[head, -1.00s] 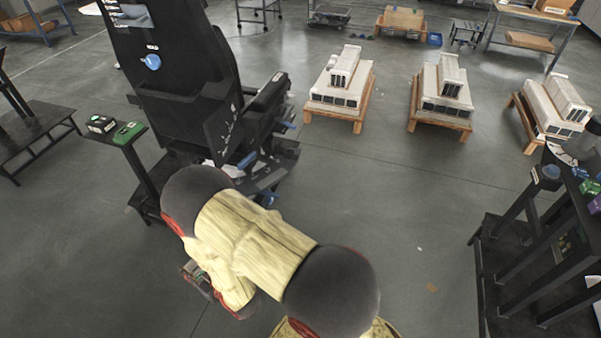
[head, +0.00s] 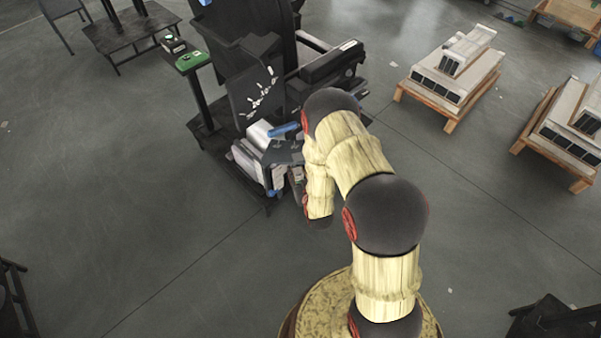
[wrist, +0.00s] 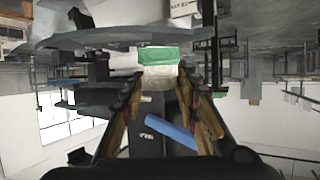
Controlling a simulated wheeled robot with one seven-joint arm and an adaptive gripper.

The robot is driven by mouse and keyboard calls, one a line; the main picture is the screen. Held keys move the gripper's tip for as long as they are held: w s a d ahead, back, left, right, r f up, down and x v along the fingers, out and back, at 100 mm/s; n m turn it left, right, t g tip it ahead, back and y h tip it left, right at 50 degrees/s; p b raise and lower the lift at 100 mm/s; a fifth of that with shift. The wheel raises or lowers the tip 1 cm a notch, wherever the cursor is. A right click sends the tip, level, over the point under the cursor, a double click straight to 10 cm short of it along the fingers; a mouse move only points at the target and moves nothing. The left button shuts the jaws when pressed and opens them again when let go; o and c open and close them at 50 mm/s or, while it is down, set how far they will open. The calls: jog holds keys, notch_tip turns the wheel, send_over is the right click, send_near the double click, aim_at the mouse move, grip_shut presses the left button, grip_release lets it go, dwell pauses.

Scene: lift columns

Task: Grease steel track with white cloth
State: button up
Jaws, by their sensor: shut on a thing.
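My gripper (wrist: 158,88) is shut on a pale, off-white piece that looks like the white cloth (wrist: 156,77), held between the fingertips in the wrist view. A green patch (wrist: 158,55) shows directly beyond it; I cannot tell if it belongs to the cloth. In the head view my arm bends down beside the foot of a black lift column machine (head: 245,30), and its gripper end is mostly hidden. I cannot clearly make out the steel track; grey and white parts (head: 250,165) are at the machine's base. Contact between cloth and track is not visible.
A blue part (head: 284,129) lies on the machine's base. A narrow black stand (head: 200,90) carries a green box (head: 191,60). Wooden pallets (head: 450,125) with pale units stand to the right. A dark bench (head: 130,35) is at the back left. The left floor is open.

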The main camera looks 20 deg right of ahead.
jog(key=shift+w+d+f, duration=0.35)
jog(key=shift+d+f, duration=0.05)
jog(key=shift+f, duration=0.05)
jog(key=shift+w, duration=0.2)
jog(key=b, duration=0.6)
send_over(291, 158)
jog(key=shift+a+f, duration=0.15)
jog(key=shift+f, duration=1.75)
jog(key=shift+f+b, duration=0.4)
jog(key=shift+f, duration=0.25)
